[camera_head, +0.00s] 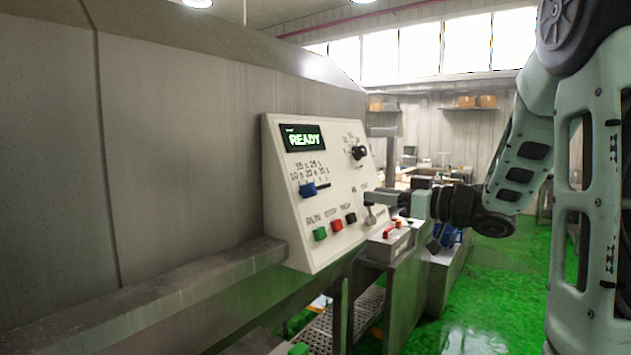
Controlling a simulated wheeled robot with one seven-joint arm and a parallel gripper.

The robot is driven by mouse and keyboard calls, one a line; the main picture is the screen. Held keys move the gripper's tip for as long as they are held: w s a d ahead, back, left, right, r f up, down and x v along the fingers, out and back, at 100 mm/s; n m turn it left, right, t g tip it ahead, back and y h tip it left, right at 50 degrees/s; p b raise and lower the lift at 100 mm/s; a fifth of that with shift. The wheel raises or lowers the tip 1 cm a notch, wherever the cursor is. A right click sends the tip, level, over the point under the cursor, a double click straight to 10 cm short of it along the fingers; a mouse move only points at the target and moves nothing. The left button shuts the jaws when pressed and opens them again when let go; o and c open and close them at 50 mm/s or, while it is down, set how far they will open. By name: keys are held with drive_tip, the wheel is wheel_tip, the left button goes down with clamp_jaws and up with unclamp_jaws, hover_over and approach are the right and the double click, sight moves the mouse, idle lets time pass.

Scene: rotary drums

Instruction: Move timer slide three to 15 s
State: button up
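The slanted cream control panel (290,255) faces right on the grey machine. Its blue slide handle (307,190) sits in the left part of a short dark slot, with more slot visible to its right. Small seconds labels stand in staggered rows above the slot; I cannot read exactly which mark the handle is at. My gripper (369,198) points left at the panel's lower right edge, well to the right of the blue handle and apart from it. Its fingers overlap in this side view, so their opening is unclear. Nothing is visibly held.
The panel has a READY display (302,139), a black knob (358,153), green (320,234), red (336,225) and black (351,218) buttons, and a grey lever (370,215) just below my gripper. A grey ledge (150,295) runs below left. Green floor (490,290) lies open at right.

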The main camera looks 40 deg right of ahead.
sight(314, 187)
drive_tip(key=p+x, duration=0.5)
drive_tip(key=x, duration=1)
drive_tip(key=shift+w+a, duration=0.1)
drive_tip(key=shift+w, duration=0.15)
drive_tip(key=shift+w+a+f, duration=0.1)
drive_tip(key=shift+w+a, duration=0.1)
drive_tip(key=shift+w, duration=0.4)
